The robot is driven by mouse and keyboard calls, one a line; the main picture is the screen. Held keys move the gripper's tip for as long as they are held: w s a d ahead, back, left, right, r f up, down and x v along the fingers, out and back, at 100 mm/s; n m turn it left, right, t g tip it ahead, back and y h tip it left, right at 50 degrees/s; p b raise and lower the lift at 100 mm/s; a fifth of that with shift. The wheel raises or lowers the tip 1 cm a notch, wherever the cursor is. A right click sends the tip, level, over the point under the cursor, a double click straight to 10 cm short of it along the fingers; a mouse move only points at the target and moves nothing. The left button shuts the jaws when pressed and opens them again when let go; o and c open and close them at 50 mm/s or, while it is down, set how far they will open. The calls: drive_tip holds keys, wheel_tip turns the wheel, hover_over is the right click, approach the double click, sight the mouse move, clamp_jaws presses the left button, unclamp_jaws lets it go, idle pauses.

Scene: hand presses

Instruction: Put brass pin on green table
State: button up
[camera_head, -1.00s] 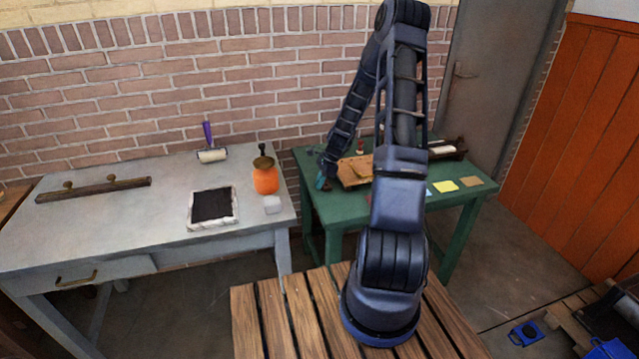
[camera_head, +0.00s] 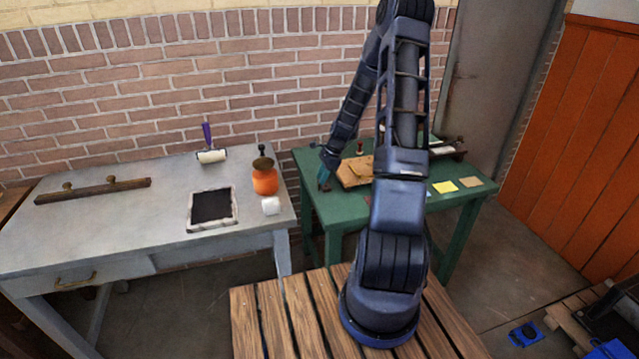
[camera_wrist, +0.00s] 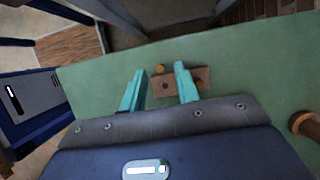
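The green table (camera_head: 462,202) stands at the right; its top (camera_wrist: 255,70) fills much of the wrist view. My gripper (camera_head: 323,179) is over its left end. In the wrist view my gripper (camera_wrist: 160,70) is open, its two teal fingers apart with nothing clamped between them. A small flat brown piece (camera_wrist: 178,87) lies on the green top beyond and between the fingertips. Two small round brass-coloured ends show there, one (camera_wrist: 160,69) at its upper edge and one (camera_wrist: 199,84) at its right. I cannot tell for sure which is the brass pin.
A wooden board (camera_head: 352,172) lies beside my gripper on the green table. A brown round-topped object (camera_wrist: 303,124) is at the wrist view's right. Yellow and tan cards (camera_head: 445,187) lie further right. The grey table (camera_head: 120,215) holds an orange jar (camera_head: 265,182) and a black pad (camera_head: 212,205).

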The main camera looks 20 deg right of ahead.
drive_tip(key=s+r+n+h, duration=0.1)
drive_tip(key=s+r+n, duration=0.2)
drive_tip(key=r, duration=0.7)
drive_tip(key=s+r+n+h, duration=0.15)
drive_tip(key=s+r, duration=0.25)
drive_tip(key=r, duration=0.7)
drive_tip(key=s+a+r+n+t, duration=0.1)
drive_tip(key=s+r+n, duration=0.3)
drive_tip(key=s, duration=0.5)
drive_tip(key=s+a+r+n+t+h, duration=0.1)
drive_tip(key=s+r+n, duration=0.4)
drive_tip(key=s, duration=0.5)
drive_tip(key=s+a+r+n+t+h, duration=0.1)
drive_tip(key=s+r+n+t, duration=0.1)
drive_tip(key=s+r+n, duration=0.2)
drive_tip(key=s+r, duration=0.3)
drive_tip(key=s, duration=0.2)
drive_tip(key=shift+s+a+t, duration=0.15)
drive_tip(key=shift+s+t, duration=0.15)
drive_tip(key=shift+s, duration=0.05)
drive_tip(key=shift+n, duration=0.25)
